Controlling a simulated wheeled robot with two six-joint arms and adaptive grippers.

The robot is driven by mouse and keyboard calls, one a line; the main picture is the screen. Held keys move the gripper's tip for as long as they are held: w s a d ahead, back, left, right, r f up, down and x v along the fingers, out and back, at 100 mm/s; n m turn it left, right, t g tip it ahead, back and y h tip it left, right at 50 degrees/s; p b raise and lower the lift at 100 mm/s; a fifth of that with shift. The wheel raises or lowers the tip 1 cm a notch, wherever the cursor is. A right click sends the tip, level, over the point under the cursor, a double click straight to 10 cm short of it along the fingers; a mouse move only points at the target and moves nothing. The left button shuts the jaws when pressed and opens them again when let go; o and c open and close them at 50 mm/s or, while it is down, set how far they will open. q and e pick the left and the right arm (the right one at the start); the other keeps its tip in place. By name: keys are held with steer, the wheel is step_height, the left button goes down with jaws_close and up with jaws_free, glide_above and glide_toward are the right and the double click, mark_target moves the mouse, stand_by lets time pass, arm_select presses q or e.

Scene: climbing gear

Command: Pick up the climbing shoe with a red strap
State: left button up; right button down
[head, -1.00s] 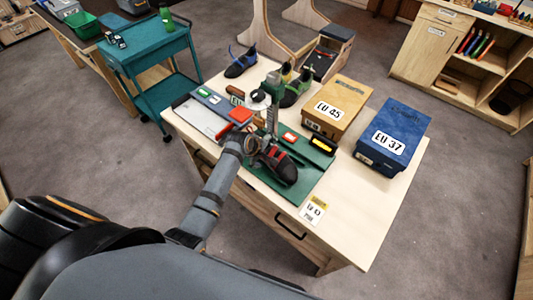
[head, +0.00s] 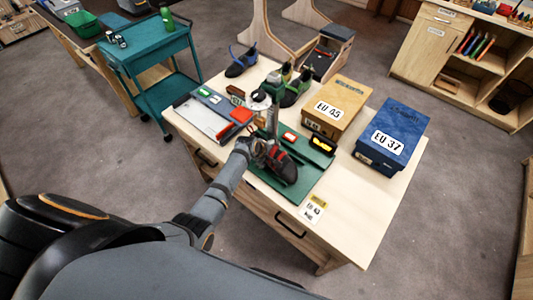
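The climbing shoe with a red strap (head: 284,166), dark with red bands, sits on the green mat (head: 308,182) on the wooden table. My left gripper (head: 262,152) is at the shoe's left end, overlapping it in the head view. The fingers are small and partly lost against the shoe, so I cannot tell whether they touch it or how far they are apart. My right gripper is not in view. A dark shoe with a blue strap (head: 241,62) and a dark shoe with green parts (head: 295,88) stand farther back on the table.
A yellow EU 45 box (head: 346,92) and a blue EU 37 box (head: 402,124) stand on the table's right side. A grey board (head: 208,118) lies left. The front right tabletop is mostly clear.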

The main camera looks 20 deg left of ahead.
arm_select(q)
steer(key=c, duration=0.6)
steer(key=shift+w+r, duration=0.1)
steer(key=shift+r, duration=0.25)
step_height(320, 180, up, 2)
steer(key=shift+w+r+b, duration=0.1)
steer(key=shift+b, duration=0.35)
steer(key=shift+s+a+r, duration=0.1)
steer(key=shift+s+a, duration=0.1)
steer(key=shift+s, duration=0.45)
steer(key=shift+s+a+r+b, duration=0.1)
steer(key=shift+s+a+b, duration=0.65)
steer(key=shift+s, duration=1.9)
steer(key=shift+s+a+r+b, duration=0.1)
steer(key=shift+s+a+b, duration=0.25)
steer(key=shift+s+a, duration=1.55)
steer(key=shift+s+a+b, duration=0.2)
steer(key=shift+s+b, duration=0.35)
steer(key=shift+s, duration=2.85)
